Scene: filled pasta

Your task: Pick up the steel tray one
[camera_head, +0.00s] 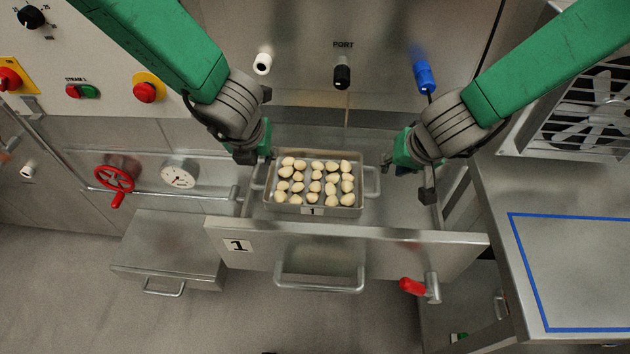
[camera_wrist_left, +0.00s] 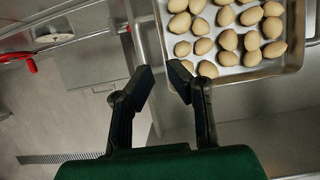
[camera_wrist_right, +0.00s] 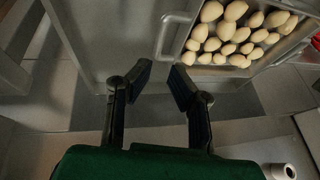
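The steel tray one (camera_head: 312,211) sits in the open drawer marked 1, filled with rows of pale pasta pieces (camera_head: 316,183). It has a wire handle on its left and right ends. My left gripper (camera_head: 245,157) is at the tray's left side, and its fingers are apart and empty in the left wrist view (camera_wrist_left: 160,75). The tray (camera_wrist_left: 245,78) is just beyond them. My right gripper (camera_head: 426,190) is right of the tray, apart from it. Its fingers are apart and empty in the right wrist view (camera_wrist_right: 160,75), with the tray's handle (camera_wrist_right: 172,38) ahead of them.
The open drawer (camera_head: 390,250) has a front handle (camera_head: 320,286). A red lever (camera_head: 412,286) is at its right. A steel table (camera_head: 570,270) with a blue outline stands at the right, its outlined area bare. A red valve wheel (camera_head: 114,179) and gauge (camera_head: 179,175) are at the left.

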